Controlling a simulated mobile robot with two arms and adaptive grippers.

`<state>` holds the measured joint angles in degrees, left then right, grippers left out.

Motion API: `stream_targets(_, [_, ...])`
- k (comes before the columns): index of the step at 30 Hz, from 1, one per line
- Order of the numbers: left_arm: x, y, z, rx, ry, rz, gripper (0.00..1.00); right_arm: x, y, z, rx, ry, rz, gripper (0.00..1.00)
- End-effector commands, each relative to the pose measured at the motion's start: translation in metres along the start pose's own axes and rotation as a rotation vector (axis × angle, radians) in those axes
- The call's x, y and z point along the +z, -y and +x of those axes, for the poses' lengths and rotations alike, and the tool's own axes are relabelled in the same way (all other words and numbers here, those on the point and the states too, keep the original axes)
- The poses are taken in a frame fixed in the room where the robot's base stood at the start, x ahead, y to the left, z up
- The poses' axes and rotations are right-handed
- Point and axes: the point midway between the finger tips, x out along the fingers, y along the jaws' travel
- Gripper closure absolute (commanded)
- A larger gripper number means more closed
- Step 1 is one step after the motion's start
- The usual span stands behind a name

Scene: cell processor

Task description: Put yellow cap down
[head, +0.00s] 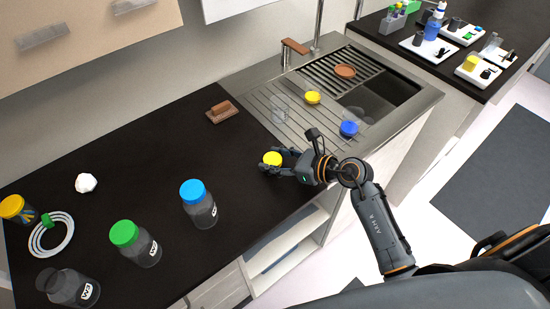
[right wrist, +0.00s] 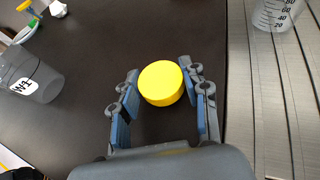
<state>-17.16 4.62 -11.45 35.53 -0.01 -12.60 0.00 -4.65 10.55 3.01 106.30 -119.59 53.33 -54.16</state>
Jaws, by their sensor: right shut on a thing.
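The yellow cap (head: 272,158) is at the dark countertop near the sink's left edge. My right gripper (head: 277,166) is low over the counter and shut on it. In the right wrist view the yellow cap (right wrist: 161,83) sits between the tips of my right gripper's fingers (right wrist: 163,90), flat face toward the camera. I cannot tell whether the cap touches the counter. A second round yellow piece (head: 312,97) lies on the ribbed drainboard. My left gripper is not in view.
Bottles with blue (head: 199,204) and green (head: 135,244) caps and an uncapped bottle (head: 68,288) stand to the left. A brown block (head: 221,112) lies near the wall. The drainboard (head: 262,103) holds a clear beaker (head: 280,113) and a blue piece (head: 348,128). The mid-counter is clear.

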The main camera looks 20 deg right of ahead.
Motion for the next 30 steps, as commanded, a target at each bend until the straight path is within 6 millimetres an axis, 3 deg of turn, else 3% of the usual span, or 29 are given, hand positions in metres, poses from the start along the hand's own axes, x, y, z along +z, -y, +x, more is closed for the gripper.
stream_targets(14, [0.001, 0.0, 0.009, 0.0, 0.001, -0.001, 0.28, -0.011, 0.0, 0.005, 0.0, -0.001, 0.0, 0.83])
stream_targets(15, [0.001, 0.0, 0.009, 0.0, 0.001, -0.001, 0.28, -0.011, 0.0, 0.004, 0.0, -0.001, 0.0, 0.53])
stream_targets(18, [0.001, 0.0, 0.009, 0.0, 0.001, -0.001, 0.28, -0.011, 0.0, 0.004, 0.0, -0.002, 0.0, 0.32])
stream_targets(30, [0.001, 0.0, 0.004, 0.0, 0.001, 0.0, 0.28, -0.004, 0.0, 0.002, 0.001, 0.0, 0.001, 0.32])
